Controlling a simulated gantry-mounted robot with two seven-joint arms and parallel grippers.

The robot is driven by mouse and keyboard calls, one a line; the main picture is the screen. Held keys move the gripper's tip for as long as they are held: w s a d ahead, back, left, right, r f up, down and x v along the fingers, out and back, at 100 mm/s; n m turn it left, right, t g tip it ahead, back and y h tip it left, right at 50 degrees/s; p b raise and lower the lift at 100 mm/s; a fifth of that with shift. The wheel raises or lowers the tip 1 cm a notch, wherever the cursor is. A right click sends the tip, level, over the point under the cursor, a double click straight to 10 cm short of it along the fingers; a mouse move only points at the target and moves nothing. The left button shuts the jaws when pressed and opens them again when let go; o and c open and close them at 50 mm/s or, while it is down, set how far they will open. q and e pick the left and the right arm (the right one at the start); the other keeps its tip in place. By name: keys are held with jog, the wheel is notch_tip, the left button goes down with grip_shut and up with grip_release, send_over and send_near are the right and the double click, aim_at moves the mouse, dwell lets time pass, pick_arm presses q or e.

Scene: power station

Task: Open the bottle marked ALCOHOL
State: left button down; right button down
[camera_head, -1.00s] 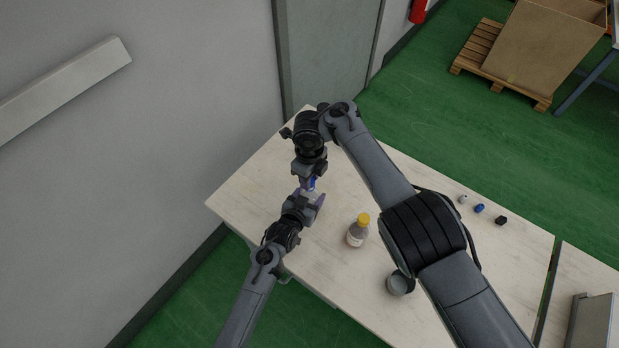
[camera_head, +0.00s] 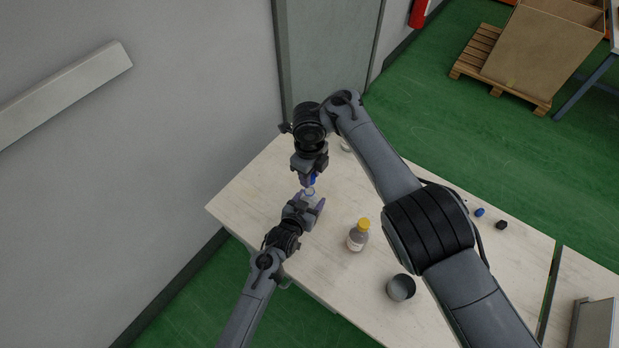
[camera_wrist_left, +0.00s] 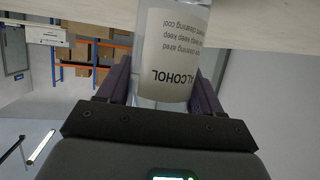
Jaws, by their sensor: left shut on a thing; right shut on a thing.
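The bottle marked ALCOHOL (camera_wrist_left: 172,50) fills the upper middle of the left wrist view, its white label upside down there. My left gripper (camera_head: 314,204) is shut on it; its fingers stand on both sides of the bottle in the wrist view. In the head view only a small clear part of the bottle (camera_head: 309,192) shows between the two grippers. My right gripper (camera_head: 311,179) is shut on a blue cap (camera_head: 312,182), pointing down just above the bottle. The cap looks raised off the neck, but the gap is small in this view.
A bottle with a yellow cap (camera_head: 358,236) stands on the pale table (camera_head: 350,293), right of my left gripper. A grey round container (camera_head: 400,288) is nearer the front. Small blue (camera_head: 479,212) and black (camera_head: 501,225) items lie at the far right edge.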

pick_arm(q)
jog(key=shift+c, duration=0.5)
grip_release()
